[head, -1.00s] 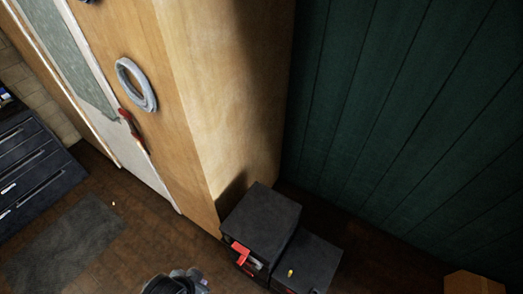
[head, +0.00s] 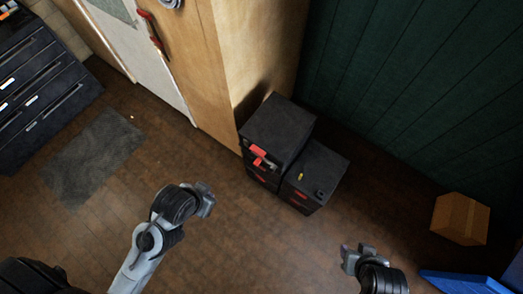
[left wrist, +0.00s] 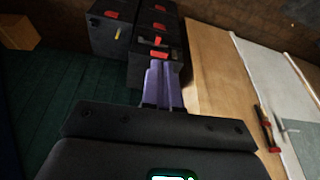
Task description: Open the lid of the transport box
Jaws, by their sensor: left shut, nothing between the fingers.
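A tall black box (head: 280,122) with a red latch (head: 257,151) on its front stands against the wooden cabinet. A lower black box (head: 325,172) with red marks on its front stands to its right; its top looks closed. I cannot tell which is the transport box. Both also show at the top of the left wrist view, the taller one (left wrist: 143,72) behind my left gripper's fingers. My left gripper (head: 207,199) is shut and empty, left of the boxes and apart from them. My right gripper (head: 361,253) is below and right of them; its finger gap is unclear.
A small yellow item (head: 300,176) lies on the lower box. A cardboard box (head: 460,219) and a blue object (head: 455,282) are at the right. A dark drawer unit (head: 40,90) and a grey mat (head: 95,158) are at the left. The floor before the boxes is clear.

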